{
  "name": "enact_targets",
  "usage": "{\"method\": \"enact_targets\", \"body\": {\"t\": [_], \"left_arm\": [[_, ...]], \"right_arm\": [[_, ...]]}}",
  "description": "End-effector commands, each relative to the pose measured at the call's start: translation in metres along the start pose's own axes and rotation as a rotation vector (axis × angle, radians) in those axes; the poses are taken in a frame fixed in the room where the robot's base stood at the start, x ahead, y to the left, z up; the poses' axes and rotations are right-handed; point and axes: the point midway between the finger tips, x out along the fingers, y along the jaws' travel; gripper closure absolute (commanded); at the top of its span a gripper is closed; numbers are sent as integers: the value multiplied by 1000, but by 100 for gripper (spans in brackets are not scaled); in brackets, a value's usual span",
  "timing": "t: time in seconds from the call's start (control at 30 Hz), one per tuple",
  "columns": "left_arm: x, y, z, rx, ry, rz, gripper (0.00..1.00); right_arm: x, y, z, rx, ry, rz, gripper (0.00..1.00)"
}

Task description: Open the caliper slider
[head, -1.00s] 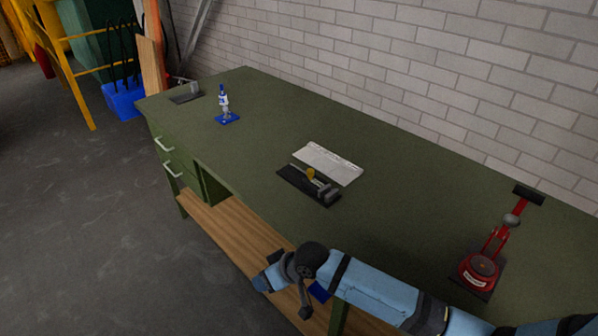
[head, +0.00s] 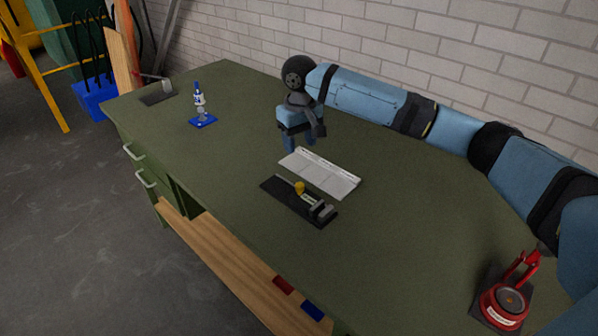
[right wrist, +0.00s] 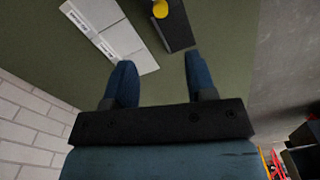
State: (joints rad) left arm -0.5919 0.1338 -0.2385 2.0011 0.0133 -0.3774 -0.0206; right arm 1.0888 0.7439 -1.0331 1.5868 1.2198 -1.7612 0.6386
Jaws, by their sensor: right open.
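The caliper (head: 321,209), a small grey tool with a yellow part (head: 299,187), lies on a black mat (head: 275,189) near the middle of the green bench. My right gripper (head: 300,142) hangs above the bench on the far side of the mat, fingers down, apart and empty. In the right wrist view its fingers (right wrist: 159,65) are spread, and the yellow part (right wrist: 160,9) and a piece of the black mat (right wrist: 181,35) show beyond them, touching neither. Most of the caliper is out of that view. My left gripper is not in view.
A white sheet or panel (head: 327,178) lies just behind the black mat. A blue-based bottle stand (head: 203,121) is to the left, and a red round-based tool (head: 505,304) stands at the front right. A brick wall (head: 420,45) runs behind the bench.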

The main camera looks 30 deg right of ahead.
Motion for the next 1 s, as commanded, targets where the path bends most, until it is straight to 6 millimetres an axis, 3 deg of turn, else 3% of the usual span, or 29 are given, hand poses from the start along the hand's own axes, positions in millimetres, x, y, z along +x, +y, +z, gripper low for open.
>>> {"method": "enact_targets", "body": {"t": [0.17, 0.3, 0.7, 1.0], "left_arm": [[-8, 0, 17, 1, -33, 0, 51], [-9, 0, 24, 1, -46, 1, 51], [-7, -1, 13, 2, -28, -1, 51], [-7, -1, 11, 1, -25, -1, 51]], "right_arm": [[11, 1, 0, 3, -4, 1, 49], [35, 1, 0, 3, -5, 2, 49], [115, 1, 0, 0, -2, 2, 49], [137, 1, 0, 1, 0, 2, 49]]}}
